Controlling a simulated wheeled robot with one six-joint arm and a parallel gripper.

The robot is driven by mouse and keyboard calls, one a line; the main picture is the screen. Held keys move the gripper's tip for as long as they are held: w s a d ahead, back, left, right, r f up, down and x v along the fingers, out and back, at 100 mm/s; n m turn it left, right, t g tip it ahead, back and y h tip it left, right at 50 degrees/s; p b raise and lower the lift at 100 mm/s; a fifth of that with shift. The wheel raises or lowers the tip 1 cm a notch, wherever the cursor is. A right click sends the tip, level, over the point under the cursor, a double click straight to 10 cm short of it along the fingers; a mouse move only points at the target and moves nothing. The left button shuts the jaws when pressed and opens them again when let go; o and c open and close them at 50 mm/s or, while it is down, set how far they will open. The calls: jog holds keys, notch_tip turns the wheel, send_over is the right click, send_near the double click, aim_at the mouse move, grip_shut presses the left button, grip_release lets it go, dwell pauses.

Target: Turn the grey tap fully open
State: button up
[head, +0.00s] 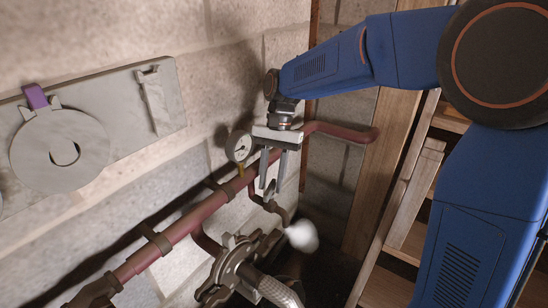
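My gripper (271,188) points down in front of the wall pipe, left of the wooden shelving. Its two grey fingers stand apart, with a visible gap between them. A small grey piece, which looks like the handle of the grey tap (269,190), shows at the fingertips, above a thin brown spout pipe (284,212). The fingers partly hide it, so I cannot tell whether they touch it or how far the tap is turned.
A dark red pipe (190,220) runs along the stone wall, with a round gauge (239,147) just left of my gripper. A metal flanged fitting (237,262) and white vapour (302,236) lie below. A grey wall panel (120,88) is at left; wooden shelving (400,215) at right.

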jog(key=v, duration=1.7)
